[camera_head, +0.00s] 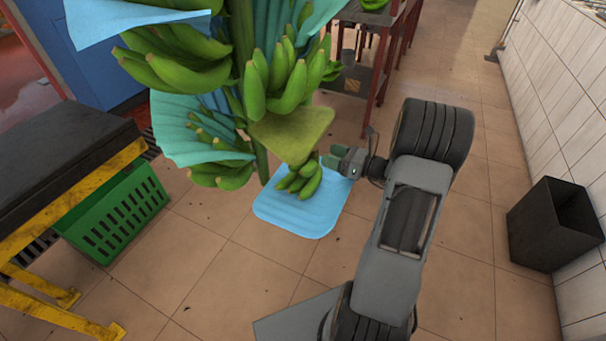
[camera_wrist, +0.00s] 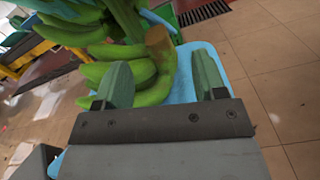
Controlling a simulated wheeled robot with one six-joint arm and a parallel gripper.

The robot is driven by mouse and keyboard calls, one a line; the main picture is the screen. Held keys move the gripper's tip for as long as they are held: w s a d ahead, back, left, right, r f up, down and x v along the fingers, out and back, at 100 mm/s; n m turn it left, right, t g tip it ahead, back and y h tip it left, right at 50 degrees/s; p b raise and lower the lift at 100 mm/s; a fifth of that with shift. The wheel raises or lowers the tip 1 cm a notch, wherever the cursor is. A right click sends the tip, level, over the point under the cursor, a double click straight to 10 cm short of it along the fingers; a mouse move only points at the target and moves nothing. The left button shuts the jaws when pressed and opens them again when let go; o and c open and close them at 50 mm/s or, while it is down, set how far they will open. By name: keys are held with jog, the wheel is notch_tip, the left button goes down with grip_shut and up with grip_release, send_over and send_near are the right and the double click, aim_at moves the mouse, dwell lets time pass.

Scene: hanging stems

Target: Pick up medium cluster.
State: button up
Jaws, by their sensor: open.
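Several green banana clusters hang around a thick stem (camera_head: 243,40) in the head view. A smaller green cluster (camera_head: 300,183) shows low on the right, over a light blue pad (camera_head: 300,217); I cannot tell whether it touches the pad. None is labelled medium. My gripper (camera_head: 338,160) is just right of this low cluster. In the wrist view my gripper (camera_wrist: 161,80) is open, its two green fingers apart. A cluster with a brown cut crown (camera_wrist: 158,40) shows between and beyond the fingers, its bananas partly hidden by the left finger. I see no firm grip on it.
Blue sheets (camera_head: 190,130) and a yellow-green flap (camera_head: 290,135) sit among the clusters. A green crate (camera_head: 115,212) is under a dark-topped yellow table (camera_head: 60,150) at left. A black bin (camera_head: 555,225) stands by the tiled wall.

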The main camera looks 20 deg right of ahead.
aim_at(315, 149)
jog(key=shift+r+b+x, duration=0.2)
jog(key=shift+b+x, duration=0.4)
jog(key=shift+x, duration=2.45)
grip_shut()
